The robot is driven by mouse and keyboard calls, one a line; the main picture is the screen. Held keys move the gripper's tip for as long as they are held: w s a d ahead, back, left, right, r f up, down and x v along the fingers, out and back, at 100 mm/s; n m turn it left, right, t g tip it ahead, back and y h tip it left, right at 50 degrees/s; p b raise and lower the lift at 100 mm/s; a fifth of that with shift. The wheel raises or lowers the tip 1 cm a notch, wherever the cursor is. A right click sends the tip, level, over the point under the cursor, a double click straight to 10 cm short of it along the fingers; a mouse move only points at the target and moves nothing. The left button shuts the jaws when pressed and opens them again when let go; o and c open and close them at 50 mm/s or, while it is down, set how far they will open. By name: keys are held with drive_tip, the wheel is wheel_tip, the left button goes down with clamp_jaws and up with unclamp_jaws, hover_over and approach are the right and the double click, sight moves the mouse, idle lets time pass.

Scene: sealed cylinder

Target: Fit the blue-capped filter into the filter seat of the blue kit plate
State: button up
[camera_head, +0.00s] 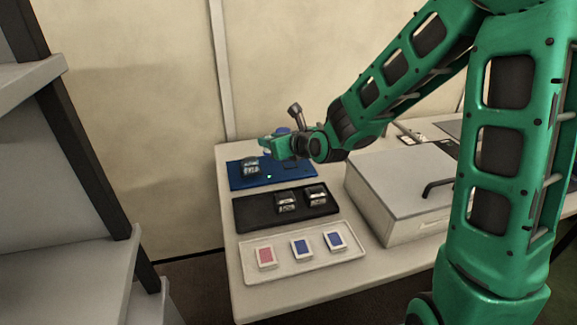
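The blue kit plate (240,179) lies at the back left of the table. A dark, clear-sided piece (250,166) stands on its left part. My gripper (265,146) is over the back of the plate, to the right of and slightly behind that piece. A small blue round shape (283,131) shows just behind my gripper. It may be the blue-capped filter's cap, but I cannot tell whether it is held. My fingertips are too small to judge. The filter seat cannot be made out.
A black tray (254,216) with two dark pieces (286,202) (316,196) lies in front of the plate. A white tray (300,271) holds one red card and two blue cards. A grey lidded box (405,185) stands right. Shelves (60,215) are at left.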

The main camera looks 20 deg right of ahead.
drive_tip(key=shift+d, duration=0.1)
hover_over(292, 166)
wheel_tip(292, 166, down, 7)
drive_tip(key=shift+s+r, duration=0.1)
drive_tip(key=shift+f, duration=2.05)
drive_tip(key=o, duration=1)
drive_tip(key=shift+f, duration=0.1)
drive_tip(key=shift+o, duration=0.2)
drive_tip(key=v, duration=1.2)
